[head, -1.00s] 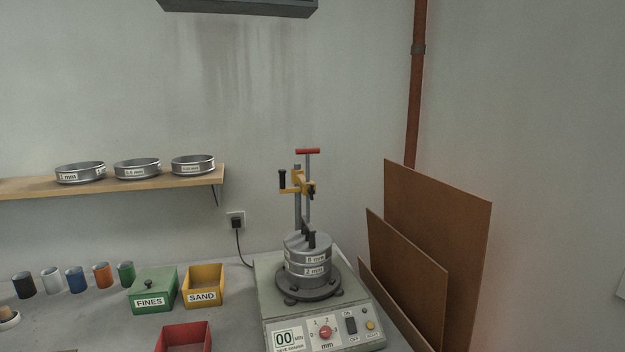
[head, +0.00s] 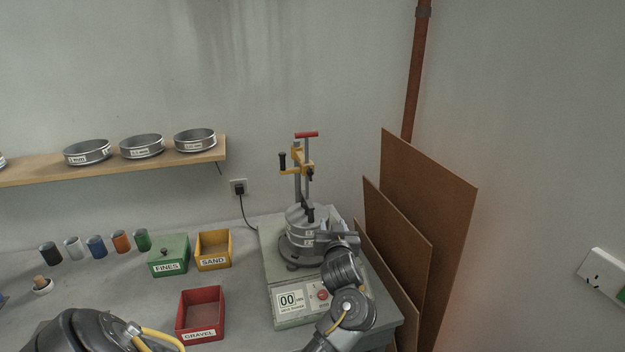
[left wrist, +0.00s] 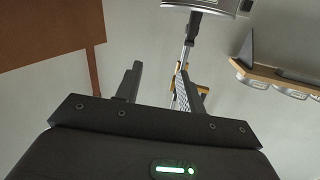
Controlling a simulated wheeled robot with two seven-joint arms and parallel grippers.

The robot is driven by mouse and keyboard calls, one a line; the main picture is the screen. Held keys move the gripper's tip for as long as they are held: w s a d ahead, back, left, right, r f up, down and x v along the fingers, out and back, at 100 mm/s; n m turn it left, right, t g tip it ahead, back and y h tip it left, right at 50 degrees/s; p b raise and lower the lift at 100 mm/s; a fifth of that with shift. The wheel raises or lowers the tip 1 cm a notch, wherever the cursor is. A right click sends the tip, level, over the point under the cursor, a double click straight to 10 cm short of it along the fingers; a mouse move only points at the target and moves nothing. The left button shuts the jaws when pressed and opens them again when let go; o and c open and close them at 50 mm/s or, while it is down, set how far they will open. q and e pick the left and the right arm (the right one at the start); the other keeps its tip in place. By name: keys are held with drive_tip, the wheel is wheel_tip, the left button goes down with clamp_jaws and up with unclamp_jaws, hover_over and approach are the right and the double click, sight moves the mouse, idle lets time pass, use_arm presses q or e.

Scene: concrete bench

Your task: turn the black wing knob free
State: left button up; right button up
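The black wing knob (head: 310,214) stands on top of the round grey sieve stack (head: 297,222) on the shaker. A dark upright part that looks like the same knob shows under the sieve rim in the left wrist view (left wrist: 192,24), which sees the scene upside down. My left gripper (head: 332,238) is in front of and to the right of the stack, covering part of it. In the left wrist view its fingers (left wrist: 160,72) are apart with nothing between them, and the knob is beyond them. My right gripper is not in view.
A yellow clamp (head: 296,166) with a black handle and red-topped post rises behind the stack. Brown boards (head: 420,215) lean close on the right. Green, yellow and red (head: 201,335) boxes stand left on the bench. A shelf (head: 110,170) holds sieves.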

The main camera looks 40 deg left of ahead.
sight(311, 174)
use_arm(q)
wheel_tip(311, 174, up, 10)
drive_tip(key=a+n+g+y, duration=0.2)
drive_tip(key=a+n+y, duration=0.1)
drive_tip(key=n+y, duration=0.1)
drive_tip(key=p+x, duration=0.1)
drive_tip(key=x, duration=0.2)
drive_tip(key=p+x, duration=0.1)
drive_tip(key=x, duration=0.2)
drive_tip(key=p+x, duration=0.2)
drive_tip(key=x, duration=0.1)
drive_tip(key=shift+s+a+f, duration=0.15)
drive_tip(key=shift+a+f, duration=0.15)
drive_tip(key=shift+a, duration=0.1)
drive_tip(key=shift+w+a+f, duration=0.1)
drive_tip(key=shift+w+a, duration=0.2)
drive_tip(key=shift+a, duration=0.1)
